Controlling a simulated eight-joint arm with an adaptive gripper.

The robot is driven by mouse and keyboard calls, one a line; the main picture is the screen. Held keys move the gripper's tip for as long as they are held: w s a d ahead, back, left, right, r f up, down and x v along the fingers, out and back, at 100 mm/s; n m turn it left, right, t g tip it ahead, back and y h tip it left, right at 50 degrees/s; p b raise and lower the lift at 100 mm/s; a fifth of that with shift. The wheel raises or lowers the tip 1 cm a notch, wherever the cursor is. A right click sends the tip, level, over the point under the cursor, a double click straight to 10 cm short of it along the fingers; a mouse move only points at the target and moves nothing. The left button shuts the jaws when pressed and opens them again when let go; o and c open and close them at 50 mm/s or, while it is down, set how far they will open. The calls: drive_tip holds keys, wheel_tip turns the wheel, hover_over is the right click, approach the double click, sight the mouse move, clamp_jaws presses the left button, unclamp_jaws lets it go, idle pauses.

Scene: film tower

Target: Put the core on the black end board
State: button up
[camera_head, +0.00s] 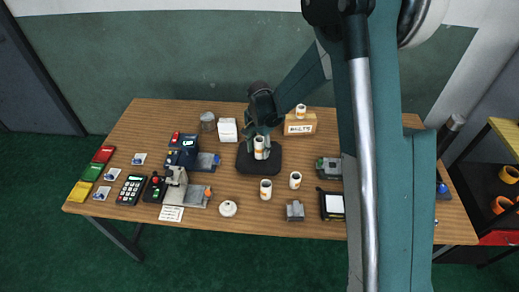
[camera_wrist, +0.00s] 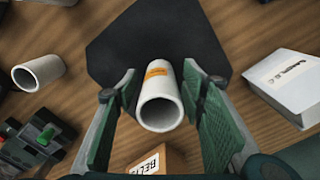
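A white core with an orange label (camera_head: 262,148) stands upright over the black end board (camera_head: 271,163), seemingly resting on it. In the wrist view the same core (camera_wrist: 160,100) is seen from above with its hollow end towards me, and the black board (camera_wrist: 155,35) lies behind it. My gripper (camera_head: 260,136) is at the core. In the wrist view its two green fingers (camera_wrist: 160,75) stand one on each side of the core, with gaps between. The exact contact under the core is hidden.
Other cores stand in front of the board (camera_head: 266,189) (camera_head: 295,180), and one (camera_head: 300,111) is on a labelled cardboard box (camera_head: 300,125). A white box (camera_head: 227,130) is behind left. Blue and grey devices (camera_head: 183,152) stand left.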

drive_tip(key=shift+r, duration=0.2)
wheel_tip(320, 180, up, 12)
drive_tip(key=p, duration=0.1)
drive_tip(key=shift+p, duration=0.3)
idle(0.5)
idle(0.5)
drive_tip(key=s+d+r+n+t, duration=0.3)
drive_tip(key=s+d+r, duration=0.8)
drive_tip(key=d+r, duration=0.45)
drive_tip(key=s+d+r+n+t, duration=0.1)
drive_tip(key=s+d+n+t, duration=0.1)
drive_tip(key=s+d, duration=0.4)
drive_tip(key=s+d+r+n+t, duration=0.2)
drive_tip(key=s+d, duration=0.5)
drive_tip(key=s, duration=0.8)
drive_tip(key=shift+s+d+r, duration=0.15)
drive_tip(key=shift+d+r, duration=0.05)
drive_tip(key=shift+r, duration=0.05)
